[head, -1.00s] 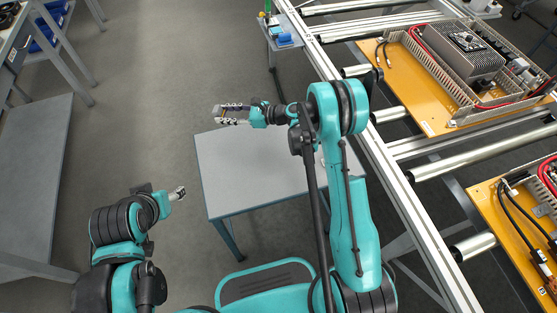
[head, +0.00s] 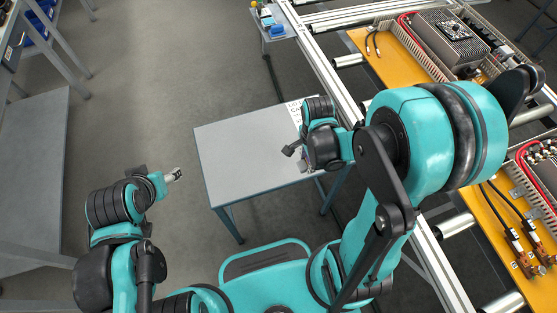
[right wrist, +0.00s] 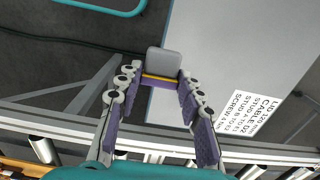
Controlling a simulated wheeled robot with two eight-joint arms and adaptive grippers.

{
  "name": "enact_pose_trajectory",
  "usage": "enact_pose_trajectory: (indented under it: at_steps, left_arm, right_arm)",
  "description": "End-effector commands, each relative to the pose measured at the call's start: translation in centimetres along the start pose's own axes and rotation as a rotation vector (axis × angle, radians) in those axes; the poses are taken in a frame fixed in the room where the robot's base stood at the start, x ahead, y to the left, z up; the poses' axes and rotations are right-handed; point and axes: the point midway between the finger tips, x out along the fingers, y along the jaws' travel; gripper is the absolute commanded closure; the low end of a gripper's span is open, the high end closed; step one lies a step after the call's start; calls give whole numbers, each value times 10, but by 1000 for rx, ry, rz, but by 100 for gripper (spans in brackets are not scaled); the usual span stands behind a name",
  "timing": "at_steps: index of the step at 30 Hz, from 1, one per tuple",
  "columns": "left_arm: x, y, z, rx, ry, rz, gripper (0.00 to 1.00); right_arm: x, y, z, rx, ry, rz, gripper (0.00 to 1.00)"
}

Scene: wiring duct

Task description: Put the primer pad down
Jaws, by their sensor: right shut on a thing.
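The primer pad (right wrist: 164,62) is a small grey rounded block with a yellow strip, seen in the right wrist view. My right gripper (right wrist: 160,82) is shut on it, with the pad between the purple-lined fingertips. The pad overlaps the left edge of the grey table (right wrist: 225,50) in that view; its height above the table is unclear. In the head view the right wrist is over the table's right part, and its fingers and the pad are mostly hidden. My left gripper (head: 174,174) is left of the table (head: 240,160), small, its jaw opening unclear.
A printed white sheet (right wrist: 247,114) lies on the table by one edge. The rest of the tabletop looks bare. A conveyor frame (head: 345,95) with rollers and yellow panels (head: 395,65) runs along the right. A grey bench (head: 35,170) stands at the far left.

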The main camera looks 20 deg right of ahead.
Motion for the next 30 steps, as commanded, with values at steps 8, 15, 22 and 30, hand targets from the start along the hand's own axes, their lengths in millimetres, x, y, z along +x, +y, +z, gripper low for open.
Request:
enact_pose_trajectory:
  at_steps: [8,15,22,30]
  left_arm:
    - [3,0,2,0,0,0,42]
    - [18,0,13,0,0,0,42]
    - [34,0,24,0,0,0,42]
    - [50,0,36,0,0,0,42]
  right_arm:
    - [5,-6,4,-2,-2,0,83]
    - [34,-39,33,-5,-2,-1,83]
    - [66,-80,68,-4,-2,-1,83]
    - [101,-90,76,1,-3,-1,83]
